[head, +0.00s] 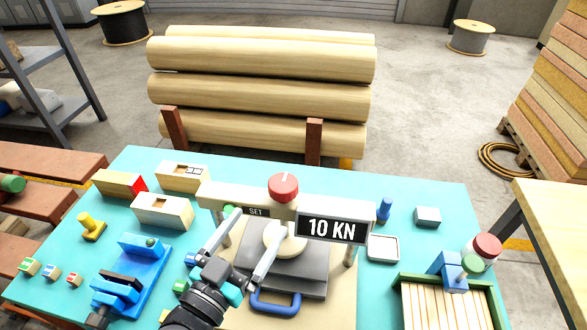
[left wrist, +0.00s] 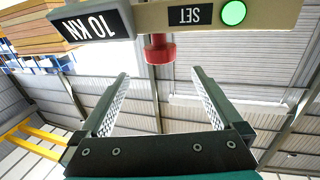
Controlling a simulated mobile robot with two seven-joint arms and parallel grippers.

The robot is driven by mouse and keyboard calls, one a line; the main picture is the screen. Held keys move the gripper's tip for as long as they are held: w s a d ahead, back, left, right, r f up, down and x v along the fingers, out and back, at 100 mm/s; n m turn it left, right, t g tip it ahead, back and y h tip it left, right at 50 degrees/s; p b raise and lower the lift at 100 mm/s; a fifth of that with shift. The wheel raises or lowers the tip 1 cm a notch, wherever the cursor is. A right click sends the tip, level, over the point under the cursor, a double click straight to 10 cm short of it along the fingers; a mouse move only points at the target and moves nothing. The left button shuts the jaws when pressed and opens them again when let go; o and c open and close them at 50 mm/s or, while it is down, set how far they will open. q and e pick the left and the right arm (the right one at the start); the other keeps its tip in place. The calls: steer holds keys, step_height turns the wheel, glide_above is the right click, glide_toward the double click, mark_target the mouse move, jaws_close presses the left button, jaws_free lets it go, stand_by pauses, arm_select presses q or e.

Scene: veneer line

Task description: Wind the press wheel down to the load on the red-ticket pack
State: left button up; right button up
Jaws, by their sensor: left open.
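The press's red wheel (head: 283,187) stands on top of the pale crossbeam (head: 215,196). In the left wrist view, which is upside down, the wheel (left wrist: 159,48) shows between and beyond my fingertips. A display (head: 333,229) on the beam reads 10 KN, beside a SET label and a lit green lamp (left wrist: 233,13). Below the beam is a pale round foot (head: 284,238) over dark grey plates. A wooden block with a red end (head: 122,184) lies at the table's left. My left gripper (head: 257,229) is open and empty in front of the press, not touching the wheel.
Two pale blocks (head: 163,211) and a blue fixture (head: 130,275) stand left of the press. A blue handle (head: 276,304) sticks out at its front. A grey tray (head: 383,248) and a green-edged slatted box (head: 447,310) are on the right. Stacked logs (head: 262,93) stand behind.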

mark_target(290, 178)
arm_select(q)
steer(key=x, duration=0.3)
steer(key=shift+w+d, duration=0.1)
steer(key=shift+w, duration=0.15)
steer(key=x, duration=0.9)
steer(key=shift+x, duration=0.9)
arm_select(e)
steer(key=shift+s+a, duration=0.4)
steer(key=shift+a, duration=0.05)
arm_select(q)
steer(key=shift+c, duration=0.2)
steer(key=c, duration=1.3)
steer(key=shift+m+g+h+p, duration=0.3)
steer(key=shift+m+h+p, duration=0.1)
steer(key=shift+m+h, duration=0.1)
arm_select(e)
steer(key=shift+s+r, duration=0.1)
steer(key=shift+r, duration=0.25)
arm_select(q)
steer(key=o, duration=1.3)
steer(key=shift+o, duration=0.2)
